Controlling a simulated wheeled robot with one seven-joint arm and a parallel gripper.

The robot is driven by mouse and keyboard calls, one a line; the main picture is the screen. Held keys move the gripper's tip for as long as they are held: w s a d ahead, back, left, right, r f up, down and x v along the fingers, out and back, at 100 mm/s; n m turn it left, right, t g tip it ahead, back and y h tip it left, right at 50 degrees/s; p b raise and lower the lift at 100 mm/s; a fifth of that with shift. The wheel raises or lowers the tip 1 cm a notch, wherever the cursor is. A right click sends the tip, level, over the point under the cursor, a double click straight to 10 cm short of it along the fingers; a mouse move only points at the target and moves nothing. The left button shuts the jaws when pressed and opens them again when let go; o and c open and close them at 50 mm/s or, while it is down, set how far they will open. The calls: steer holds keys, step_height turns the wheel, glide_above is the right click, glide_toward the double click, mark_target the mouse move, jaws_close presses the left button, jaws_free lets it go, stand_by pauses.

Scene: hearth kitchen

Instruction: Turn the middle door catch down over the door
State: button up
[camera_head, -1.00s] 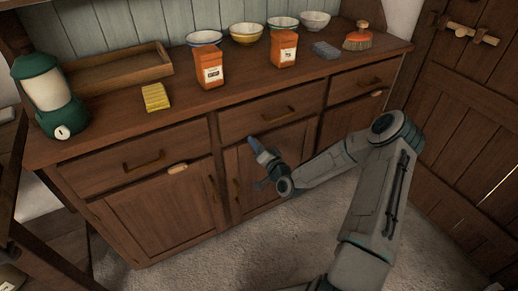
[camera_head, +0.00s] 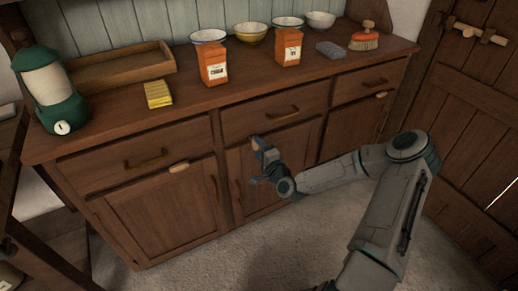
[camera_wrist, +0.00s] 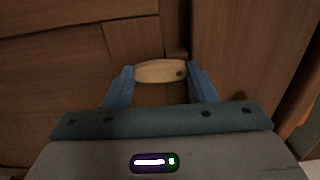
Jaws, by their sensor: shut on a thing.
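The middle door catch (camera_wrist: 160,71) is a small pale wooden bar with a dark pivot spot near its right end in the wrist view. It lies between the blue fingertips of my gripper (camera_wrist: 161,76), which is shut on it at its two ends. In the head view my gripper (camera_head: 261,150) is at the top of the middle door (camera_head: 252,192), just under the middle drawer, and hides most of the catch. The catch's angle to the door is hard to tell there.
Pale catches show above the left door (camera_head: 178,167) and right door (camera_head: 381,94). Drawer handles stick out above. The counter (camera_head: 203,99) holds a green lantern (camera_head: 50,92), tray, yellow sponge, orange boxes, bowls and a brush. The floor in front is clear.

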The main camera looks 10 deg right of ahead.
stand_by(0.4)
steer(key=o, duration=1)
steer(key=shift+s, duration=0.15)
steer(key=p+v, duration=0.1)
steer(key=v, duration=1.2)
steer(key=shift+s+d, duration=0.15)
steer(key=shift+s, duration=0.1)
